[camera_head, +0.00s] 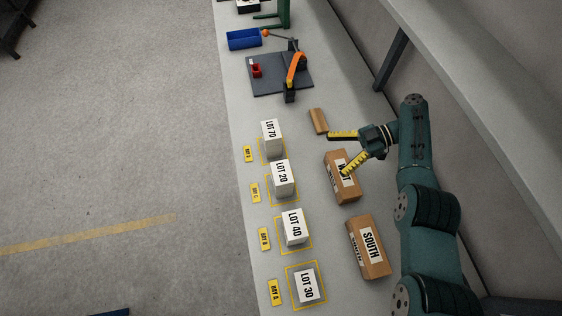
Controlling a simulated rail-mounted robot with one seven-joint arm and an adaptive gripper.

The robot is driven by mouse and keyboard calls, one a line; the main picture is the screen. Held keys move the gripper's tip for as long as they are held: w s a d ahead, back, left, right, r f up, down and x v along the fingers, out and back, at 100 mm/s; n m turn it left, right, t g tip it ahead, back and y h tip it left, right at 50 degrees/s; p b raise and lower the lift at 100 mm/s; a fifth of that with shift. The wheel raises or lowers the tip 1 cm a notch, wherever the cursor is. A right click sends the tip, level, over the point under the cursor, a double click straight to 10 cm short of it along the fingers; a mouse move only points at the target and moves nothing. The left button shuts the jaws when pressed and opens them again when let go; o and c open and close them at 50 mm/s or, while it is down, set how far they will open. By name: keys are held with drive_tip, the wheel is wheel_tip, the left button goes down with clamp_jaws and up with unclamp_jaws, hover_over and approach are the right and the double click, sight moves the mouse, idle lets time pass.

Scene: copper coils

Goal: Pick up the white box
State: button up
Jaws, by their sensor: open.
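Several white boxes stand in a column on the bench, each in a yellow floor outline. They are labelled LOT 70 (272,147), LOT 20 (283,186), LOT 40 (295,238) and LOT 30 (307,291). My gripper (337,153) is open, with its yellow-and-black striped fingers spread apart and pointing left. It is to the right of the LOT 70 and LOT 20 boxes, apart from them. Its lower finger overlaps a brown carton (350,192) in view and hides part of the label; I cannot tell whether they touch. Nothing is held.
A brown SOUTH carton (377,263) lies on the bench (240,130), right of LOT 40. A small brown block (318,121) lies above the gripper. Yellow bay tags (275,291) line the left edge. A dark fixture plate (270,84) and blue bin (244,39) are farther back.

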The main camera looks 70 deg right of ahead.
drive_tip(key=b, duration=0.8)
approach(283, 172)
wheel_tip(283, 172, down, 3)
drive_tip(key=w+a, duration=0.3)
drive_tip(key=w+b, duration=0.1)
drive_tip(key=w, duration=0.1)
drive_tip(key=w+a, duration=0.1)
drive_tip(key=w, duration=0.1)
drive_tip(key=shift+w+a+f+b, duration=0.2)
drive_tip(key=shift+a+f+b, duration=0.15)
drive_tip(key=shift+b, duration=0.05)
drive_tip(key=shift+c, duration=0.2)
drive_tip(key=c, duration=1)
